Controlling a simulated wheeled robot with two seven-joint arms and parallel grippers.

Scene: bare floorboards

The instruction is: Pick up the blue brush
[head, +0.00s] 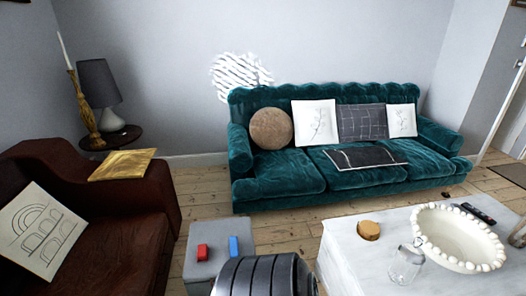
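A small blue block-like object, which fits the blue brush (234,247), stands on the right part of a grey stool or box top (207,232) at the bottom centre of the head view. It is too small for me to make out bristles or a handle. A similar red object (202,252) is to its left on the same top, apart from it. The near right part of the stool is hidden behind a dark ribbed shape at the bottom edge. Neither of my grippers is in view.
A white table (345,255) at the right carries a beaded bowl (440,262), a glass jar (405,266) and a round tan item (369,230). A brown leather sofa (110,250) is at the left, a teal sofa (275,182) behind. Bare floorboards (200,190) lie between.

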